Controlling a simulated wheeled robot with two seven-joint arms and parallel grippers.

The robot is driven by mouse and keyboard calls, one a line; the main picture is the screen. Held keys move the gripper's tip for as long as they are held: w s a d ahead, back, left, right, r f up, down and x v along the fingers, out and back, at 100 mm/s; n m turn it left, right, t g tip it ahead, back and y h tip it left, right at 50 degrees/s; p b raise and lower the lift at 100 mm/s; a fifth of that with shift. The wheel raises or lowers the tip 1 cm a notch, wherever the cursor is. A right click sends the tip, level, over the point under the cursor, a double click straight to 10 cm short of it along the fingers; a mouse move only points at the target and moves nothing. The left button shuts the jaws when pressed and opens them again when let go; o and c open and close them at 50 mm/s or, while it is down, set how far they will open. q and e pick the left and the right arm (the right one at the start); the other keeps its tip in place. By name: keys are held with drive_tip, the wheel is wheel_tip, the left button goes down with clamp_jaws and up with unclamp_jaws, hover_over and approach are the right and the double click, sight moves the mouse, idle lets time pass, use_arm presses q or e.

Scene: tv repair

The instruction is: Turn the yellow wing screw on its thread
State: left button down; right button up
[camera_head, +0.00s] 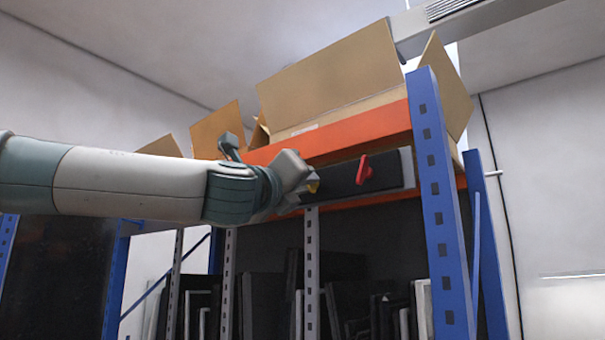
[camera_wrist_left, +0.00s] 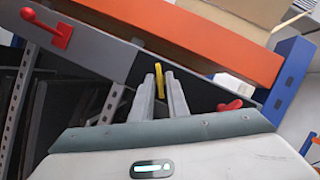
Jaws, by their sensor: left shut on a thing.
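The yellow wing screw (camera_head: 314,187) sits on the black panel of a long bar under the orange shelf beam. It also shows upright between the fingertips in the left wrist view (camera_wrist_left: 158,77). My left gripper (camera_head: 308,185) reaches in from the left and is shut on the screw. In the left wrist view, its two fingers (camera_wrist_left: 162,88) stand on either side of the yellow wing. The gripper hides the screw's base and thread. My right gripper is in neither view.
An orange beam (camera_head: 368,126) runs just above. A blue post (camera_head: 438,200) stands right. Cardboard boxes (camera_head: 330,72) sit above.

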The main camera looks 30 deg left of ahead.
use_arm(q)
drive_tip(key=n+g+h+p, duration=0.2)
drive_tip(key=n+p, duration=0.1)
drive_tip(key=n, duration=0.7)
drive_tip(key=r+n+g+h+p, duration=0.1)
drive_tip(key=n+g+h+p, duration=0.1)
drive_tip(key=n, duration=0.8)
drive_tip(key=a+n+g+h+p, duration=0.1)
drive_tip(key=n+g+h+p, duration=0.1)
drive_tip(key=n, duration=0.8)
drive_tip(key=shift+r+g+h+p, duration=0.35)
drive_tip(key=shift+g+p, duration=0.55)
drive_tip(key=shift+p, duration=0.35)
drive_tip(key=shift+n+h, duration=0.25)
drive_tip(key=shift+n, duration=0.25)
idle(0.4)
